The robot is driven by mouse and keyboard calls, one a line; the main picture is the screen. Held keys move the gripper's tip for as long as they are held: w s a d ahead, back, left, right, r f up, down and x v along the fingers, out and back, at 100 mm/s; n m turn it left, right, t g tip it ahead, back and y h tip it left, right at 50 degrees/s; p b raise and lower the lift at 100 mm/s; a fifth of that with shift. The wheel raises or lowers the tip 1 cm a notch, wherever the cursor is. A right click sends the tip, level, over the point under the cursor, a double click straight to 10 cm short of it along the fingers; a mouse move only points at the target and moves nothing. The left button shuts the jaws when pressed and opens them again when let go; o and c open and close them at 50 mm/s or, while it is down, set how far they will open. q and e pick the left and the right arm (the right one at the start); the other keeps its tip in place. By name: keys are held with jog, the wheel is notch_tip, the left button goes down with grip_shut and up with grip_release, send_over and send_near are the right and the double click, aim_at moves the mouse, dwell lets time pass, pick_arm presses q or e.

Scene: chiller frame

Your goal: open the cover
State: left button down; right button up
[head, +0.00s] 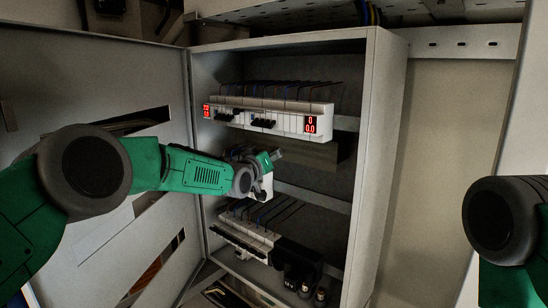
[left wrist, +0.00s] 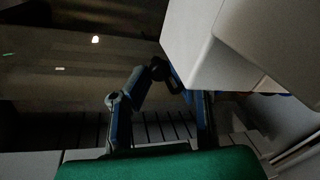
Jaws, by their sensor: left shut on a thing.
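My left gripper (head: 270,158) is inside the open cabinet, between the upper and lower rows of devices. A white box-like part (head: 262,186), which seems to be the cover, is beside it and partly hidden by my wrist. In the left wrist view my gripper's dark fingers (left wrist: 170,78) are at the lower left edge of a white block (left wrist: 200,48), shut on it. The exact grip is dark and partly hidden. The cover looks closed or nearly so, but I cannot tell for sure. My right gripper is out of view.
A white device row with red displays (head: 265,116) is above my gripper. A lower row of breakers (head: 245,235) and black devices (head: 298,262) are below. The cabinet's right wall (head: 375,150) and open door (head: 85,80) flank the opening.

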pick_arm(q)
jog(key=g+p, duration=0.1)
jog(key=p, duration=0.1)
jog(key=g+p, duration=0.1)
jog(key=p, duration=0.1)
jog(key=shift+s+a+r+m+y, duration=0.3)
jog(key=shift+s+a+r, duration=0.1)
jog(key=shift+s+f+g+y+p, duration=0.15)
jog(key=shift+g+y+p, duration=0.15)
jog(key=shift+p, duration=0.15)
jog(key=shift+d+f, duration=0.1)
jog(key=shift+d, duration=0.05)
jog(key=c, duration=1.4)
grip_release()
jog(key=shift+c, duration=0.2)
